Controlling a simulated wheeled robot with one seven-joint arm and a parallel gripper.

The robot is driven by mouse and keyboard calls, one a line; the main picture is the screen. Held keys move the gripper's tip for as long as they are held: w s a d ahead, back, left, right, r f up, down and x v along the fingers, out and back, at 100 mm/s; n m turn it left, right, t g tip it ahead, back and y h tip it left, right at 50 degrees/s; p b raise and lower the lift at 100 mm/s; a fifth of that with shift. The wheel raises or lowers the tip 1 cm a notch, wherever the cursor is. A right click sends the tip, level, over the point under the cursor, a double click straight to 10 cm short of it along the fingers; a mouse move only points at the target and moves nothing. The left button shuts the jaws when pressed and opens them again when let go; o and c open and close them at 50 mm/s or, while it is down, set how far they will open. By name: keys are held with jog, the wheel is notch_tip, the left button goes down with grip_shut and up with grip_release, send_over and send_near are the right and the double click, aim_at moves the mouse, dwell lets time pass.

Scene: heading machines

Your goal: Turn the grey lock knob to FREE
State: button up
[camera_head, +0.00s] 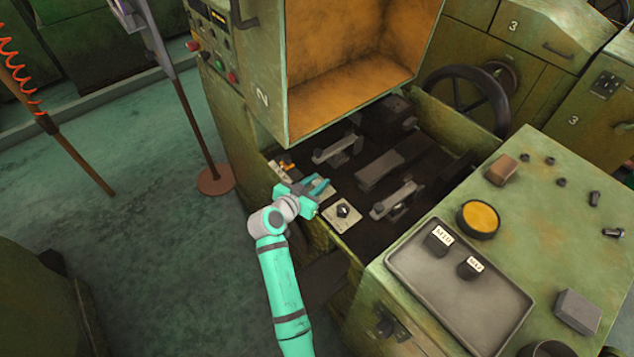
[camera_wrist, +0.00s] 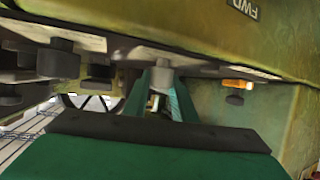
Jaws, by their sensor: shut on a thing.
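My gripper (camera_head: 320,188) reaches over the near edge of the machine bed in the head view. In the wrist view its two green fingers (camera_wrist: 160,98) are closed around a pale grey knob (camera_wrist: 162,76), which I take for the lock knob. The wrist picture is upside down, so the knob shows below its light plate (camera_wrist: 130,50). In the head view my gripper hides this knob. Its FREE marking and pointer direction cannot be read in either view.
A dark knob on a pale plate (camera_head: 331,222) sits just right of my gripper; a dark grey knob (camera_wrist: 58,60) shows left in the wrist view. An orange-tipped part (camera_wrist: 237,84) is close on the other side. The open cabinet (camera_head: 270,80) stands above the bed.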

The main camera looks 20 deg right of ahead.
jog(key=shift+f+m+g+h, duration=0.1)
jog(key=shift+m+g+h, duration=0.2)
jog(key=shift+m+g, duration=0.25)
jog(key=o, duration=1)
jog(key=shift+o, duration=0.2)
jog(key=v, duration=1.1)
